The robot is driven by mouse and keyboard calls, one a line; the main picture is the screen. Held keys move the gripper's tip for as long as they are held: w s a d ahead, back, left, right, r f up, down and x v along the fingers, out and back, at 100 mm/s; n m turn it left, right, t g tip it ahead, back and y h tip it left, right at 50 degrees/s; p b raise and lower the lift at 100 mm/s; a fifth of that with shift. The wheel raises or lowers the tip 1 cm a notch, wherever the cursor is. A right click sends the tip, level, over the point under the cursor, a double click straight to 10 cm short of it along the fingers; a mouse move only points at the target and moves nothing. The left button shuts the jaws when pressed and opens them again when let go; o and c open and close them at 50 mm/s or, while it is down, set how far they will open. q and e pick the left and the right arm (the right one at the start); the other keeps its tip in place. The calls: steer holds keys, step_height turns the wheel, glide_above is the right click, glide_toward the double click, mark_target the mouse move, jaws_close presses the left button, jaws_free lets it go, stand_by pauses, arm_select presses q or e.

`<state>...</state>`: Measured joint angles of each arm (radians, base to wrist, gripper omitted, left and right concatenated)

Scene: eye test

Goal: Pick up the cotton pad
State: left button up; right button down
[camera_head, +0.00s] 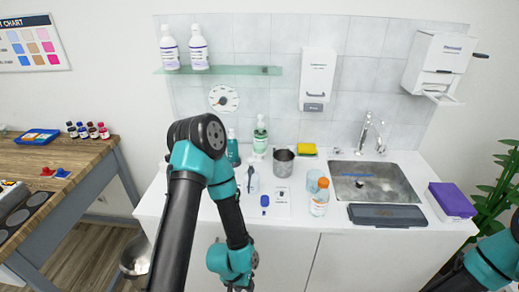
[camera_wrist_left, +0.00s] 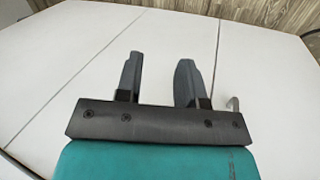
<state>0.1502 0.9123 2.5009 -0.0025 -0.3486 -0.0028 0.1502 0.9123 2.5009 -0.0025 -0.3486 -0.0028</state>
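I cannot make out a cotton pad in either view. Small items stand on the white counter (camera_head: 285,232), including a blue-capped item (camera_head: 264,201), a white card or dish (camera_head: 283,203) and a pale cup (camera_head: 314,181). My left gripper shows in the left wrist view (camera_wrist_left: 160,78) with its two dark fingers apart and nothing between them, in front of plain white panels. In the head view my left arm bends down in front of the counter, and its gripper is mostly cut off at the bottom edge. My right gripper is out of view; only part of my right arm shows at lower right.
An orange-labelled bottle (camera_head: 319,198), a metal cup (camera_head: 283,162) and a green pump bottle (camera_head: 260,135) stand on the counter. A sink (camera_head: 374,183) is at right, with a dark tray (camera_head: 387,215) before it. A purple-topped box (camera_head: 452,200) is far right. A wooden table (camera_head: 75,158) stands left.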

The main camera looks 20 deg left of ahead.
arm_select(q)
steer(key=o, duration=1)
steer(key=shift+c, duration=0.2)
